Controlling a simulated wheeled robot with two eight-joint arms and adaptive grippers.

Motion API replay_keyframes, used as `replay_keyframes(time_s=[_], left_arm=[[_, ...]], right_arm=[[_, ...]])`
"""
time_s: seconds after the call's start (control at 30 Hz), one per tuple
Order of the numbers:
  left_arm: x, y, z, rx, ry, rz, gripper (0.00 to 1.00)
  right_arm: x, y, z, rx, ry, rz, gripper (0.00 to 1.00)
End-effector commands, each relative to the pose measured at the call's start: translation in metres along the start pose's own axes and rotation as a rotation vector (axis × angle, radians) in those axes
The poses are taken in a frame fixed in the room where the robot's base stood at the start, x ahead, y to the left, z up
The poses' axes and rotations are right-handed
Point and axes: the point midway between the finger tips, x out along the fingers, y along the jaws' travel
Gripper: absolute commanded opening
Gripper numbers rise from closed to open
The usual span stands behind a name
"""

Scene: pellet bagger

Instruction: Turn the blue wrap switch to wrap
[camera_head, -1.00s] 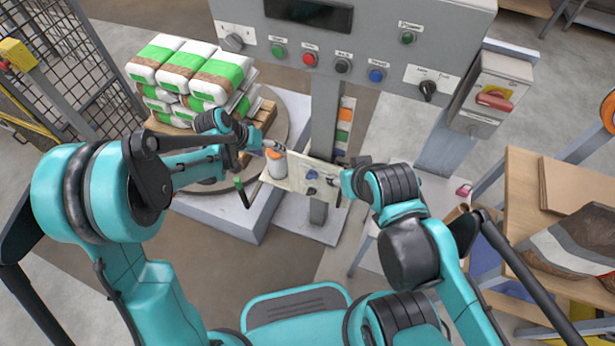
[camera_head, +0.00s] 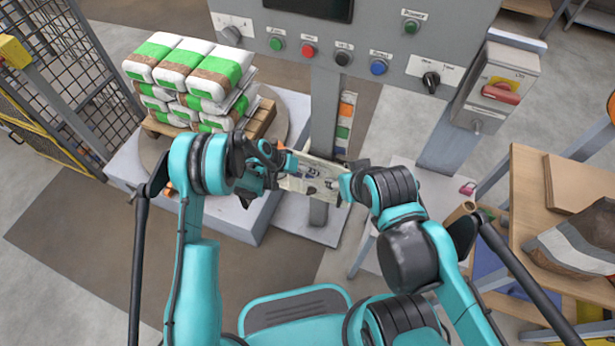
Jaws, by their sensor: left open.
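My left gripper (camera_head: 284,168) is open at the panel's left edge, close to the knobs. I cannot tell whether it touches one. It hides the panel's left part. My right gripper (camera_head: 347,187) is at the panel's right edge, seen from behind; its fingers are mostly hidden.
The grey control cabinet (camera_head: 300,42) with a blue button (camera_head: 378,67) and a black rotary switch (camera_head: 431,81) stands above. A stack of green-white bags (camera_head: 195,80) on a pallet is behind left. A wooden table (camera_head: 530,210) is at right.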

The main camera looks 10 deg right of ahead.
Motion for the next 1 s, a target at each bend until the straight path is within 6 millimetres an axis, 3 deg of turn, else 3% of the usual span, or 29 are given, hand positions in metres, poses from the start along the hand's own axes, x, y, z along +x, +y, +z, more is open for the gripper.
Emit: replay_keyframes(time_s=[0.37,0.5,0.57,1.0], left_arm=[[0.0077,0.0004,-0.0005,-0.001,0.001,0.000,0.62],[0.0076,0.0004,-0.0005,-0.001,0.001,0.000,0.25],[0.0076,0.0003,-0.0005,-0.001,0.001,0.000,0.12],[0.0078,-0.0026,-0.0006,-0.032,0.002,0.072,0.12]], right_arm=[[0.0021,0.0000,0.0014,0.000,0.000,0.000,0.50],[0.0021,0.0000,0.0014,0.000,0.000,0.000,0.50],[0.0022,0.0000,0.0015,0.000,0.000,0.000,0.50],[0.0022,0.0000,0.0015,0.000,0.000,0.000,0.50]])
